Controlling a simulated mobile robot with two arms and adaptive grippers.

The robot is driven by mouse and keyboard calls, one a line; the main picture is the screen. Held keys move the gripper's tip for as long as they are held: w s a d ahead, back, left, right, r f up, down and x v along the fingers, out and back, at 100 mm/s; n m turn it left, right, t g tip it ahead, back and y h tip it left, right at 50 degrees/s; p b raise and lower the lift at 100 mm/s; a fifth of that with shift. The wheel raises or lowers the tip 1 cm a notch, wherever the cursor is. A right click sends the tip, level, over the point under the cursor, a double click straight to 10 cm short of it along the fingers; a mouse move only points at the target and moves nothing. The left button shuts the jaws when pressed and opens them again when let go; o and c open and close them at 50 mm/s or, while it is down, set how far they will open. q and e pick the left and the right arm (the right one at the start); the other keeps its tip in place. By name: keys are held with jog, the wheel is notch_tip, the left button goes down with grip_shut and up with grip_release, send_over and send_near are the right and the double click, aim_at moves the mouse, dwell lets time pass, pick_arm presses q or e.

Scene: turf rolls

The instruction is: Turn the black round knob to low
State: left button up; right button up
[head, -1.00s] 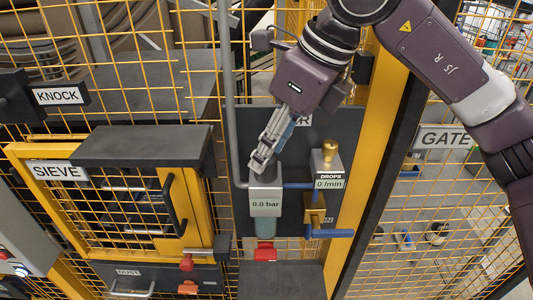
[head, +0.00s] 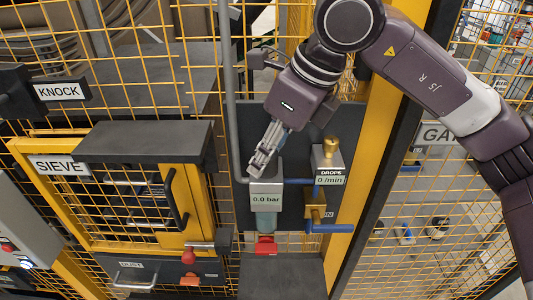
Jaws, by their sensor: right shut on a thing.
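The dark round knob (head: 271,174) sits on top of a small grey regulator box (head: 266,199) whose display reads 0.0 bar. My right gripper (head: 258,170) comes down on it from the upper right, with its fingers slanting down to the left. It is shut on the knob, and its fingers hide part of it. I cannot make out any low mark or the knob's pointer. My left gripper is not in view.
Right of the regulator are a brass knob (head: 329,147), a DROPS display reading 0 /min (head: 330,180) and a blue lever (head: 332,228). A grey pipe (head: 229,90) runs down close on the left. A red part (head: 266,246) hangs below. Yellow mesh surrounds the panel.

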jog(key=shift+f+n+g+b, duration=0.1)
jog(key=shift+n+g+b, duration=0.25)
jog(key=shift+n, duration=0.35)
jog(key=shift+n+g, duration=0.25)
jog(key=shift+n, duration=0.55)
jog(key=o, duration=0.9)
jog(key=shift+r, duration=0.2)
jog(key=v, duration=1.2)
jog(key=shift+d+f, duration=0.15)
jog(key=shift+d, duration=0.15)
